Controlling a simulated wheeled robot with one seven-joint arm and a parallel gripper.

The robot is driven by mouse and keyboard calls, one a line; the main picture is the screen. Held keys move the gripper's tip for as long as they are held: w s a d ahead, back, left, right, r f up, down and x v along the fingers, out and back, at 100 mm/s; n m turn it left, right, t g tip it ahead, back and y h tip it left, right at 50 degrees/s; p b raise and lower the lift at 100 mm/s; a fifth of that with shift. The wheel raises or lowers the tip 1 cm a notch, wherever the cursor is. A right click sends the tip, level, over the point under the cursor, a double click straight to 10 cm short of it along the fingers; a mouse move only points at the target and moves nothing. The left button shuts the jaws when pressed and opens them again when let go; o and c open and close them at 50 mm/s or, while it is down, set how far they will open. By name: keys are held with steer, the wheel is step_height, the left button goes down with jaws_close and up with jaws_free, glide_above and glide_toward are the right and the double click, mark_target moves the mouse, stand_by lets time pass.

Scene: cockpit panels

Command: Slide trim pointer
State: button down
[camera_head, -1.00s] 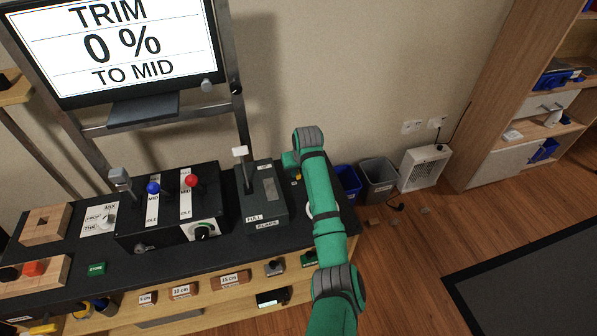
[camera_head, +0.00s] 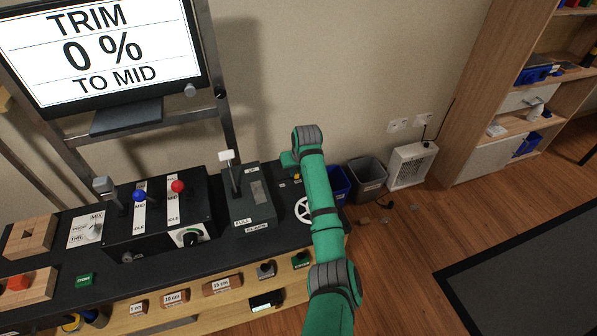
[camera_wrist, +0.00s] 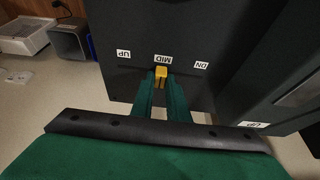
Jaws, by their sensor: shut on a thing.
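The yellow trim pointer (camera_wrist: 161,71) sits at the MID label (camera_wrist: 163,59) on a dark panel in the wrist view. The UP label (camera_wrist: 123,54) is to its left and the DN label (camera_wrist: 201,65) to its right; the lettering appears upside down. My gripper (camera_wrist: 161,79) has its two green fingers shut on the pointer, one on each side. In the head view my green arm covers most of the trim area, and the fingertips are hidden. The screen (camera_head: 105,55) reads "TRIM 0 % TO MID".
The flaps lever box (camera_head: 249,200) stands left of my arm, with the throttle box (camera_head: 160,215) beyond it. A white wheel (camera_head: 304,210) shows beside my arm. Grey bin (camera_head: 368,178) and blue bin (camera_head: 339,184) stand on the floor to the right.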

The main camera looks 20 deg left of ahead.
steer(key=c, duration=1.7)
jaws_free()
steer(key=v, duration=1.1)
steer(key=shift+f, duration=0.15)
